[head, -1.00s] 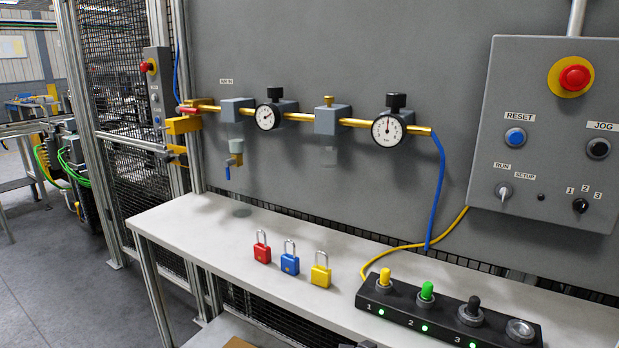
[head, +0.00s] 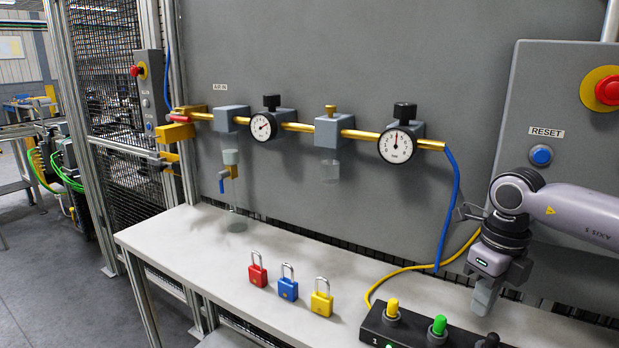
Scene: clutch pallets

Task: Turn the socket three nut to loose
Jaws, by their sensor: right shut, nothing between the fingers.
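The black socket box (head: 372,327) lies on the bench at the lower right, cut off by the bottom edge. Its yellow nut (head: 392,308) and green nut (head: 438,326) stand upright on it. Only the top of the black nut (head: 489,341), at socket three, shows at the bottom edge; the number beside it is out of view. My right gripper (head: 482,306) points down above the black nut, shut and empty, apart from it as far as I can tell. My left gripper is not in view.
Red (head: 257,270), blue (head: 288,284) and yellow (head: 321,297) padlocks stand on the white bench (head: 190,237). A yellow cable (head: 400,273) and a blue hose (head: 450,205) run near my right gripper. The control panel (head: 520,110) is partly behind my right arm.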

